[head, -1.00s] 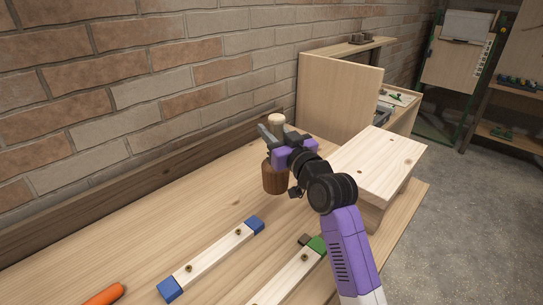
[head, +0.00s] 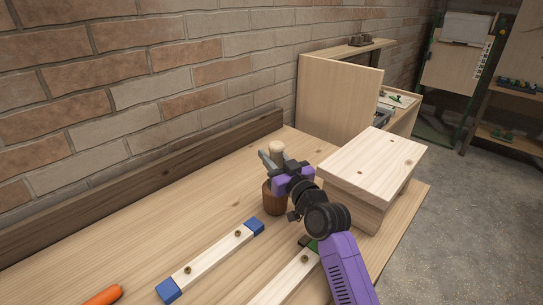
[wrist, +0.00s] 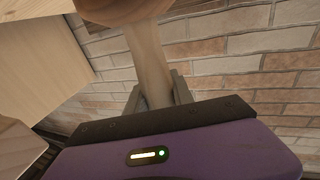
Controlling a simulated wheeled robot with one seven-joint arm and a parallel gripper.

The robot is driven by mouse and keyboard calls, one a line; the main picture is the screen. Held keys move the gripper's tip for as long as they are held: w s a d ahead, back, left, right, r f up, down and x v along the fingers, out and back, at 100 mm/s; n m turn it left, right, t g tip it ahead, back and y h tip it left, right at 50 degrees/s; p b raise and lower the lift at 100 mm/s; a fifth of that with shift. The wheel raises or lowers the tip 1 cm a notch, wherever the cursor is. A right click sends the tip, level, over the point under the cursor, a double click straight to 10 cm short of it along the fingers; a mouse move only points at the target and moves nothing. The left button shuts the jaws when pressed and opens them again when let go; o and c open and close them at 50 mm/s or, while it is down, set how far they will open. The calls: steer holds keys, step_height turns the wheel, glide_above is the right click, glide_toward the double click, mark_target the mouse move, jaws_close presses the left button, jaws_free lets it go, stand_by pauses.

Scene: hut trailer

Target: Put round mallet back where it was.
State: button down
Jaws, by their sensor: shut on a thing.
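The round mallet (head: 274,204) stands upright, brown cylindrical head down and pale handle up, over the wooden bench. My gripper (head: 272,161) is shut on its handle, above the head. In the wrist view the pale handle (wrist: 149,60) runs between my fingers, with part of the brown head at the top edge. The head's underside is at or very near the bench top; I cannot tell whether it touches.
A pale wooden block stand (head: 372,165) is close on the right. Blue-ended (head: 212,258) and green-ended (head: 285,280) wooden bars lie in front. An orange handle (head: 104,296) lies at the lower left. The bench left of the mallet is clear up to the wall.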

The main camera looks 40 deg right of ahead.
mark_target(279, 164)
steer(key=c, duration=1.1)
jaws_free()
steer(key=shift+r, duration=0.2)
steer(key=b+v, duration=0.1)
steer(key=v, duration=0.6)
steer(key=shift+s+a+f+b, duration=0.1)
steer(key=shift+s+f+b, duration=0.1)
steer(key=shift+b, duration=0.15)
